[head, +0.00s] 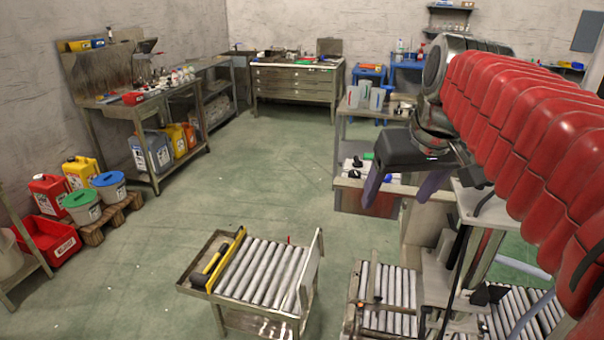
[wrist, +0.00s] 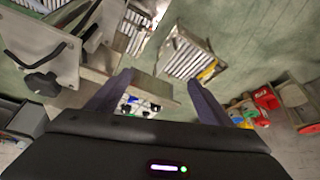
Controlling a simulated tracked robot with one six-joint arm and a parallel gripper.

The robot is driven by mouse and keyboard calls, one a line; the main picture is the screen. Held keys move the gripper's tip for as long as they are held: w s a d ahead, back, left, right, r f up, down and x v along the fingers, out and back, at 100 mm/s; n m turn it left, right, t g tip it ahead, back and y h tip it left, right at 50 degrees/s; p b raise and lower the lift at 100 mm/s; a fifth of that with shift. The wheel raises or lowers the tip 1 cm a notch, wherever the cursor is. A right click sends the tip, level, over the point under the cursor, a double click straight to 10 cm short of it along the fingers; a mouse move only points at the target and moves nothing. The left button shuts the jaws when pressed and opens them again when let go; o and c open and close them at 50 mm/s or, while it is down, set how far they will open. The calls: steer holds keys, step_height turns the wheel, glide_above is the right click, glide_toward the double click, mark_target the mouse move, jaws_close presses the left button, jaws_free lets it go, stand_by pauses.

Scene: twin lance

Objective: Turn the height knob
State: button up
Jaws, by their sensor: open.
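My gripper (head: 398,200) hangs open and empty at the right of the head view, its two grey-purple fingers pointing down. In the wrist view its fingers (wrist: 160,78) are spread with nothing between them. A light grey machine (head: 475,207) stands below and to the right of my gripper. In the wrist view, a black handle with a knob-like end (wrist: 42,83) sits on the machine's grey plate (wrist: 40,45), left of the fingers and apart from them. I cannot tell for sure whether this is the height knob. My arm hides part of the machine.
A roller cart (head: 262,272) stands front centre. Roller conveyors (head: 393,298) lie under the machine. A shelf bench (head: 350,150) with containers is behind my gripper. Workbenches (head: 295,82) line the back and left. Buckets (head: 108,187) stand at left. The green floor between is clear.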

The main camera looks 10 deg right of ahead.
steer(key=s+a+f, duration=0.2)
steer(key=a+f, duration=0.2)
steer(key=shift+s+a, duration=0.2)
steer(key=shift+a, duration=0.1)
